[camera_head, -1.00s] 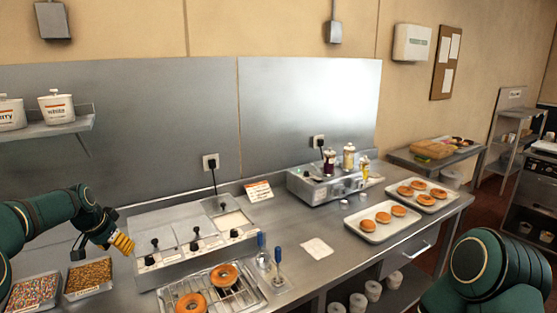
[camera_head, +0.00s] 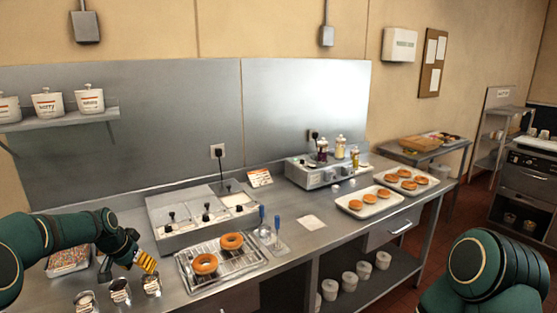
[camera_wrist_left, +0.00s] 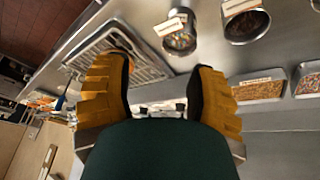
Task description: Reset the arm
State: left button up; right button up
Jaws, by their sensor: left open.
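My left gripper (camera_head: 147,262) hangs over the left part of the steel counter, left of the wire rack (camera_head: 220,257). In the left wrist view its two yellow fingers (camera_wrist_left: 160,95) are spread apart with nothing between them. My right arm shows as a dark green link (camera_head: 478,268) at the lower right, and its gripper is out of view.
Two donuts (camera_head: 232,241) lie on the rack. Behind it stands a steel glaze unit (camera_head: 200,215). Jars (camera_head: 121,291) and a sprinkle tray (camera_head: 68,260) are close to my left gripper. Donut trays (camera_head: 370,204) sit further right. The counter's middle (camera_head: 310,225) is mostly clear.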

pick_arm(q)
jog(key=s+d+f+n+g+h+b, duration=0.1)
jog(key=s+d+f, duration=0.4)
jog(key=d+f, duration=0.4)
jog(key=s+d+f+n+h+b, duration=0.1)
jog(key=s+d+f, duration=0.3)
jog(key=d+f, duration=0.5)
jog(key=s+d+f, duration=0.2)
jog(key=s+d, duration=0.1)
jog(key=s, duration=0.4)
jog(key=s+d+f+n, duration=0.1)
jog(key=s+d+f, duration=0.2)
jog(key=s, duration=0.4)
jog(key=s+d+f+n+g+b, duration=0.1)
jog(key=s+d+f, duration=0.2)
jog(key=s+d, duration=0.2)
jog(key=shift+s, duration=0.9)
pick_arm(e)
notch_tip(320, 180, down, 4)
jog(key=shift+a+r, duration=0.1)
